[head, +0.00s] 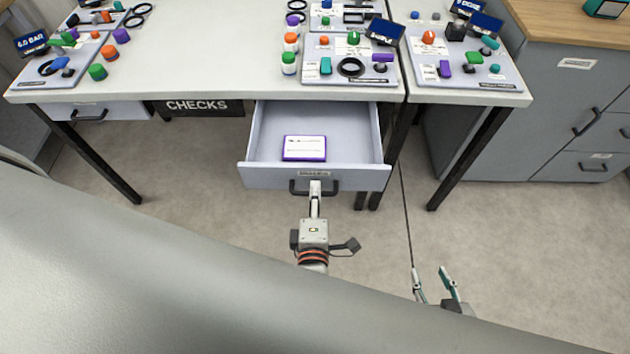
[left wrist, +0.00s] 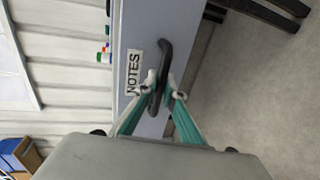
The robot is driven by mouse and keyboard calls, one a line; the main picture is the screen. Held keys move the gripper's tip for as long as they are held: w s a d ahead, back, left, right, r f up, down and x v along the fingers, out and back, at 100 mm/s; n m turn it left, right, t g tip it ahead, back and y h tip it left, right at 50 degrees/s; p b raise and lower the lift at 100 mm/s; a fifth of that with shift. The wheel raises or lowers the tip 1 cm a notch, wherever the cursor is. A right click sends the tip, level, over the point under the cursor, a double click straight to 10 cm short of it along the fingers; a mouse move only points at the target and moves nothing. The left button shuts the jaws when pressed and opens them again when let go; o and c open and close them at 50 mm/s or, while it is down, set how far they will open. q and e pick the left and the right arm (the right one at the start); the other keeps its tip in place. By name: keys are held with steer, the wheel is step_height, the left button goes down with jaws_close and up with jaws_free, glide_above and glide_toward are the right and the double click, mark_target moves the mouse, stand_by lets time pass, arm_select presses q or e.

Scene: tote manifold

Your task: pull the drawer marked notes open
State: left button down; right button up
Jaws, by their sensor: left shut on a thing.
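The drawer marked notes (head: 264,176) is pulled well out from under the white table, and its inside shows. A purple-edged white pad (head: 304,148) lies in it. The label reads NOTES in the left wrist view (left wrist: 134,72), beside the dark bar handle (left wrist: 165,62). My left gripper (head: 315,188) is at the middle of the drawer front, its fingers shut on the handle; they also show in the left wrist view (left wrist: 163,90). My right gripper (head: 435,286) is low at the right of the head view, its two fingers apart and empty.
The white table (head: 210,50) carries panels with knobs, bottles and black rings. A closed drawer (head: 115,110) and a CHECKS sign (head: 197,106) are to the left. Dark table legs (head: 462,160) and a grey cabinet (head: 560,100) stand at the right. The floor before the drawer is clear.

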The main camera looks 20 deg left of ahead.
arm_select(q)
steer(key=shift+s, duration=0.1)
steer(key=c, duration=2.4)
jaws_free()
arm_select(e)
steer(key=shift+w+r, duration=0.15)
steer(key=shift+r, duration=0.1)
